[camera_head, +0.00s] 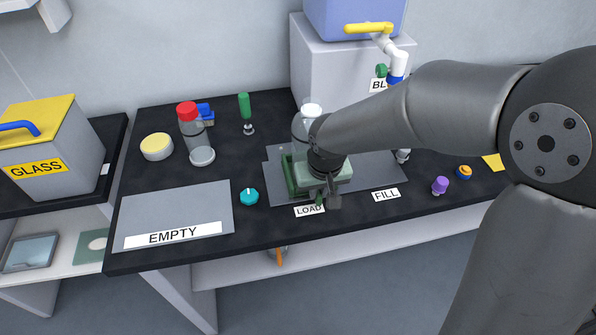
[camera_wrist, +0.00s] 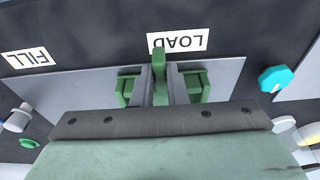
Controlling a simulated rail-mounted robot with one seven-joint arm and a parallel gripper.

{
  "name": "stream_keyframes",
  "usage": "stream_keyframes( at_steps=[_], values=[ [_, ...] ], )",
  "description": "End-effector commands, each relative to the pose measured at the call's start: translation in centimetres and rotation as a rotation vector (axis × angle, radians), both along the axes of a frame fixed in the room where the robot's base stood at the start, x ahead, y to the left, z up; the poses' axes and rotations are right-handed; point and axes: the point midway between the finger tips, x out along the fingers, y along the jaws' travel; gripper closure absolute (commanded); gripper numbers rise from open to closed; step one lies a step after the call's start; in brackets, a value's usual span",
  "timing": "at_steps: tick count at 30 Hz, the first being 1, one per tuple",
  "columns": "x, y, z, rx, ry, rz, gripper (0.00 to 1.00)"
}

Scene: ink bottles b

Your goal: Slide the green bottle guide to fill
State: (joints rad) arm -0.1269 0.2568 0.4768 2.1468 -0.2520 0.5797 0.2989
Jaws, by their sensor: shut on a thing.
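The green bottle guide (camera_head: 291,178) sits on the grey plate (camera_head: 375,176) by the LOAD label (camera_head: 309,210). A clear bottle with a white cap (camera_head: 311,109) stands at the guide, its lower part hidden by my arm. The FILL label (camera_head: 386,195) lies to the right along the plate's front edge. My gripper (camera_head: 327,201) is at the guide's front. In the wrist view my gripper (camera_wrist: 160,88) is shut on the guide's upright green tab (camera_wrist: 159,65), a finger on each side, near the upside-down LOAD label (camera_wrist: 177,42).
A white dispenser block (camera_head: 335,75) with a yellow-handled tap (camera_head: 368,28) stands behind the plate. A teal knob (camera_head: 249,196) lies left of the plate. A purple stopper (camera_head: 440,185) lies to the right. A red-capped bottle (camera_head: 192,130) stands behind the EMPTY mat (camera_head: 175,205).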

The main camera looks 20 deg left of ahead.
Motion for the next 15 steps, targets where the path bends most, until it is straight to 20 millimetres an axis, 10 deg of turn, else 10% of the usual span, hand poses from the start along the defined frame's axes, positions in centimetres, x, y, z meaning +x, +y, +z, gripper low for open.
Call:
stream_keyframes(
  at_steps=[15],
  values=[
    [0.8,-1.5,0.0,0.001,-0.001,-0.001,1.00]
  ],
)
